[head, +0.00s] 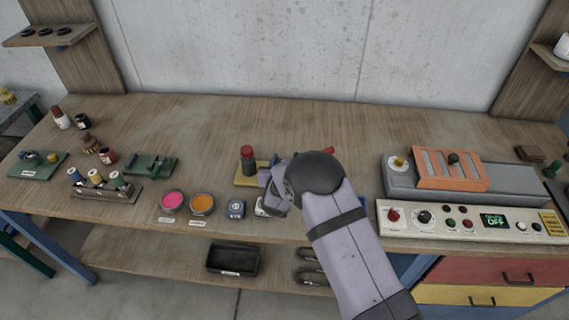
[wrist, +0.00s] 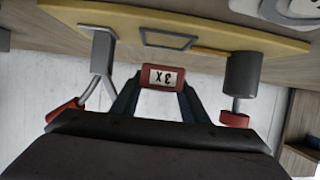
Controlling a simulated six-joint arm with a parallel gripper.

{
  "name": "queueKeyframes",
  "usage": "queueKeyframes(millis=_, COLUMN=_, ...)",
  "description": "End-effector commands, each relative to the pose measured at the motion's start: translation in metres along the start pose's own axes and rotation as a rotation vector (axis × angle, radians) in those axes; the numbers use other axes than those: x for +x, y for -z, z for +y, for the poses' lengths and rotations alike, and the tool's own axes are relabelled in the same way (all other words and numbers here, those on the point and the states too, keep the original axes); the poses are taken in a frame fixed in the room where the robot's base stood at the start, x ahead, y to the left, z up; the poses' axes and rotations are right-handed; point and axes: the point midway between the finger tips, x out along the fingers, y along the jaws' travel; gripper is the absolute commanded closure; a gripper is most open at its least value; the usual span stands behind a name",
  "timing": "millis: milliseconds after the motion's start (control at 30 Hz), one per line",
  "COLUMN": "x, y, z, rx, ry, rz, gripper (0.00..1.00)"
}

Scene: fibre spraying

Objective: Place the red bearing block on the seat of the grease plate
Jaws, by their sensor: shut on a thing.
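The red bearing block (wrist: 161,77), with a white marked label, is between the two dark fingers of my gripper (wrist: 160,92) in the wrist view, which looks upside down. The yellow grease plate (wrist: 110,15) has a dark square seat outline (wrist: 168,40). The block is close to this seat and lined up with it sideways; a gap shows between them. In the head view my gripper (head: 268,184) is over the plate's right part, and the yellow plate (head: 243,181) is partly hidden by my arm. The block is hidden there.
On the plate stand a grey cylinder with a red end (wrist: 241,75) and a grey post with a red-tipped lever (wrist: 102,55), one on either side of the block. Pink (head: 172,200) and orange (head: 202,203) tins stand left. A control panel (head: 470,219) is right.

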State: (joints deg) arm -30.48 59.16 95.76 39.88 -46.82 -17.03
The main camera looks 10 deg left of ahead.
Motion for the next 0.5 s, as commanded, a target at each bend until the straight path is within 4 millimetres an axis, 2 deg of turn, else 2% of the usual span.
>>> queueKeyframes(millis=333, x=0.008, y=0.006, z=0.000, rx=0.002, ry=0.000, rz=0.003, gripper=0.90)
queueKeyframes(millis=500, x=0.013, y=-0.010, z=0.000, rx=-0.001, ry=-0.001, rz=-0.001, gripper=0.90)
